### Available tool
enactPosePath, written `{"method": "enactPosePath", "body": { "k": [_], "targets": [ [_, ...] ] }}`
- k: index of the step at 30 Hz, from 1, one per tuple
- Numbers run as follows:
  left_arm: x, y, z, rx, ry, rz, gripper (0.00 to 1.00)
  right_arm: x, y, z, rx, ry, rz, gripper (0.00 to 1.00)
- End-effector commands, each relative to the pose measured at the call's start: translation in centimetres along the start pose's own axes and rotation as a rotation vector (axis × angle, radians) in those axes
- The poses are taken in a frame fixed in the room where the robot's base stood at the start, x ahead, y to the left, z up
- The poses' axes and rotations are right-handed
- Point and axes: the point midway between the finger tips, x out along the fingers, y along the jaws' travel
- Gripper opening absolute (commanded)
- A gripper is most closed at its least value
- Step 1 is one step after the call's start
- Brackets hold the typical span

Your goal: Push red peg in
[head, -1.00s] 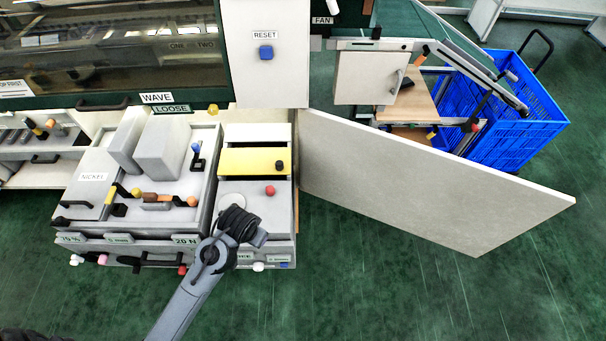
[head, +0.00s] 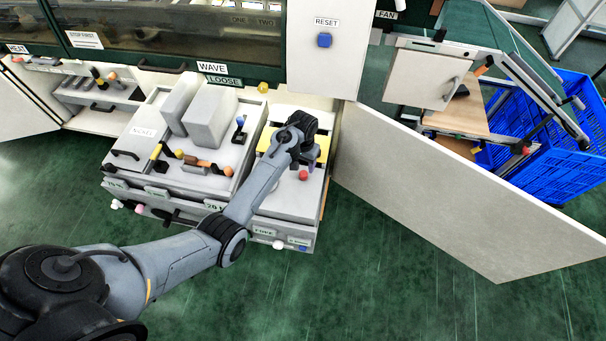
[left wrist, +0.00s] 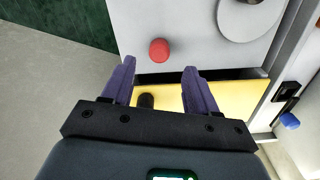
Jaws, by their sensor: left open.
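The red peg (head: 303,175) has a rounded head and stands on the light grey top of the right-hand unit, beside the yellow panel (head: 322,150). In the left wrist view the red peg (left wrist: 159,50) lies just beyond the fingertips, roughly midway between them. My left gripper (left wrist: 158,70) is open and empty, its two purple fingers spread over the yellow panel's edge. A black peg (left wrist: 146,101) on the panel shows between the fingers. In the head view my left wrist covers part of the panel. My right gripper is in neither view.
A round grey disc (left wrist: 245,18) sits near the red peg. Grey blocks (head: 211,120) and small coloured-ended tools stand in the tray to the left. A large open pale door (head: 450,205) and a blue crate (head: 560,150) are at the right. A blue reset button (head: 324,40) is above.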

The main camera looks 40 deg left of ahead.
Motion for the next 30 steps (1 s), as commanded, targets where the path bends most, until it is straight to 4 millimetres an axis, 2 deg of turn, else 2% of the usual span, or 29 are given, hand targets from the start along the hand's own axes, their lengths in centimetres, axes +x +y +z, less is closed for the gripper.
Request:
{"method": "enactPosePath", "body": {
  "k": [1, 6, 12, 18, 27, 28, 30],
  "targets": [
    [1.2, 0.0, 0.0, 0.0, -0.002, -0.001, 0.58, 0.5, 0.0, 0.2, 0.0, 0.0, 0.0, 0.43],
    [4.0, -0.1, 0.0, 0.0, -0.001, -0.001, 0.58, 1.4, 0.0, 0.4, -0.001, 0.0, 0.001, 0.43],
    [6.4, 0.0, 0.0, 0.0, 0.0, -0.001, 0.58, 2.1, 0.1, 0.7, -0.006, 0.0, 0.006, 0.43],
    [7.4, 0.0, 0.0, 0.0, 0.002, 0.0, 0.58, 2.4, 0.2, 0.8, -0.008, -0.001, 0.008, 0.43],
    [7.5, 0.0, 0.0, 0.0, 0.002, 0.0, 0.58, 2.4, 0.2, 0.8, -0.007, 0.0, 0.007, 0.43],
    [7.5, 0.0, 0.0, 0.0, 0.002, 0.0, 0.57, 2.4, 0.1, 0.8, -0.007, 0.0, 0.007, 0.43],
    [7.5, 0.0, 0.0, 0.0, 0.002, 0.0, 0.46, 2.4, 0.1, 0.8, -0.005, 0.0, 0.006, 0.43]
  ]
}}
